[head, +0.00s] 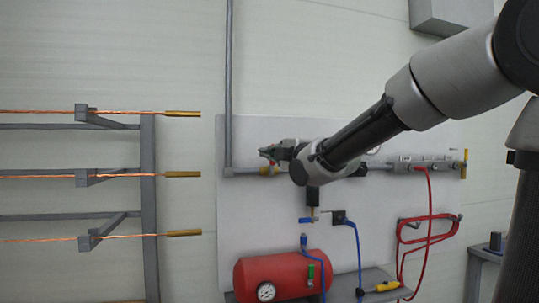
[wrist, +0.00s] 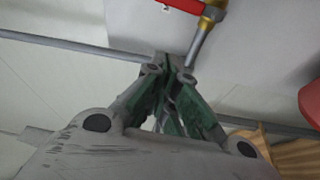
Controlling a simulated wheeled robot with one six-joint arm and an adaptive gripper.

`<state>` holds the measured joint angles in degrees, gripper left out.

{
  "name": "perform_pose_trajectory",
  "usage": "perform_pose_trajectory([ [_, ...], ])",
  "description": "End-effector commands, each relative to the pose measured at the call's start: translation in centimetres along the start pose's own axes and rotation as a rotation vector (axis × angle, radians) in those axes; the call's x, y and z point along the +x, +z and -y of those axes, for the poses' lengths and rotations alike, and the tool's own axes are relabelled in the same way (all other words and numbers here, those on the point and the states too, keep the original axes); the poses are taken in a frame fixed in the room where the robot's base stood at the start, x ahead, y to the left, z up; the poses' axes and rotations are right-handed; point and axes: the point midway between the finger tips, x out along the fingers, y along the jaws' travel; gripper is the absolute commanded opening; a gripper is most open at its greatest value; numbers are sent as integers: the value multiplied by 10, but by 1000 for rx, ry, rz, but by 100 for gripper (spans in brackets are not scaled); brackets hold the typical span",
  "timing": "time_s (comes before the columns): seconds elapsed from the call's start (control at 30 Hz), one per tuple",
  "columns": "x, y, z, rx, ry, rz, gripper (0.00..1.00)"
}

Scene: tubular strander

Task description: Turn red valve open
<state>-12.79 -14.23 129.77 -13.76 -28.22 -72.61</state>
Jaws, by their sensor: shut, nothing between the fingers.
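The red valve lever (wrist: 183,5) is at the top edge of the wrist view, partly cut off. It joins a brass valve body (wrist: 212,13) and lies at an angle to the grey pipe (wrist: 199,42) there. My gripper (wrist: 168,62) is shut and empty, apart from the lever, with its fingertips by the pipe's lower end in the picture. In the head view my gripper (head: 268,153) is in front of the wall panel, just above a brass fitting (head: 268,171) on the pipe. My gripper and arm hide most of the valve there.
A red tank (head: 275,275) with a gauge stands below on a grey shelf. Blue hoses (head: 358,255) and a coiled red hose (head: 428,228) hang at the right. A grey rack (head: 148,200) with copper wires stands at the left. A vertical pipe (head: 228,90) runs up the wall.

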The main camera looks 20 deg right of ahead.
Motion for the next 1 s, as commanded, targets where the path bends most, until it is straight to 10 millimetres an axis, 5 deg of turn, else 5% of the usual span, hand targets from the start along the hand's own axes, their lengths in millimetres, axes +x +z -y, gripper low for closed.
perform_pose_trajectory([
  [0.5, 97, 3, 2, 4, -2, 2, 0],
  [0.7, 84, 31, 1, 3, -2, 4, 0],
  [1.0, 80, 38, 1, 4, -3, 1, 0],
])
